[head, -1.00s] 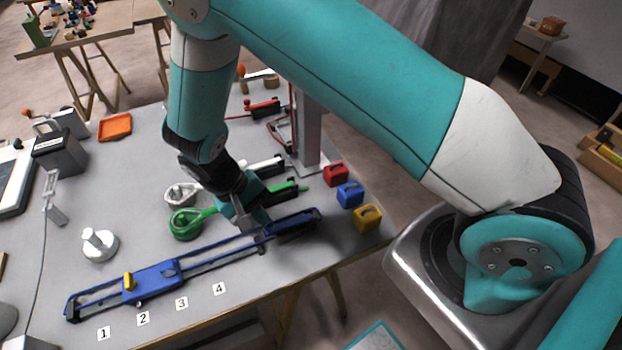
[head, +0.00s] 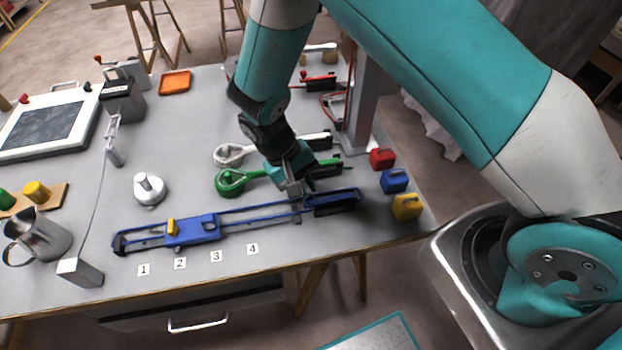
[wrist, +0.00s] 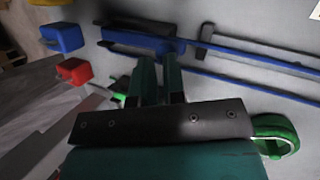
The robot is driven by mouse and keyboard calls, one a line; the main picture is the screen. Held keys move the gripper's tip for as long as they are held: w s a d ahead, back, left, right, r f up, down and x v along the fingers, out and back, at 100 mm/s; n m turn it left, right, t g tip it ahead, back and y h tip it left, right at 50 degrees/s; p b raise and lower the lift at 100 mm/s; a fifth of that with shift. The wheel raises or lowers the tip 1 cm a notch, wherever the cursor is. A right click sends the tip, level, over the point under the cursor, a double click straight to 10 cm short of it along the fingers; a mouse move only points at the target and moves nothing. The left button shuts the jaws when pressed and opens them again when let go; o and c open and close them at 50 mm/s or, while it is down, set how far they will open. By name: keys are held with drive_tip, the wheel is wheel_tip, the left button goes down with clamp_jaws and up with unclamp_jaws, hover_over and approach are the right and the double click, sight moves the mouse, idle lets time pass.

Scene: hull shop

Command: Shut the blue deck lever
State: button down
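The blue deck lever seems to be the long blue piece at the table's front. Its dark blue block (head: 336,202) is at the right, and two thin blue rails run left from it to a blue slider (head: 195,230) with a yellow knob. In the wrist view the blue block (wrist: 140,40) and rails lie just beyond my fingertips. My gripper (head: 294,188) is pointed down close to where the rails meet the block. In the wrist view my gripper (wrist: 158,62) shows a narrow gap between its fingers and holds nothing visible. Contact with the lever cannot be told.
A green lever (head: 230,182) with a ring handle and a white one (head: 230,154) lie just behind. Red (head: 382,158), blue (head: 394,181) and yellow (head: 406,206) blocks stand right. A grey post (head: 362,110) rises behind. Number labels 1 to 4 line the front.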

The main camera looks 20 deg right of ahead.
drive_tip(key=shift+s+d+f, duration=0.25)
drive_tip(key=shift+d, duration=0.3)
drive_tip(key=shift+r, duration=0.15)
drive_tip(key=w+v, duration=0.1)
drive_tip(key=v, duration=1.4)
drive_tip(key=s+d+r+n+t+y, duration=0.2)
drive_tip(key=s+d+r+n+y, duration=0.15)
drive_tip(key=s+r, duration=0.6)
drive_tip(key=s+r+n+t+y, duration=0.1)
drive_tip(key=s+r+n+y, duration=0.2)
drive_tip(key=s+r, duration=0.4)
drive_tip(key=s+y, duration=0.1)
drive_tip(key=s, duration=0.2)
drive_tip(key=shift+s+t+y, duration=0.25)
drive_tip(key=shift+t+y, duration=0.05)
drive_tip(key=shift+y, duration=0.05)
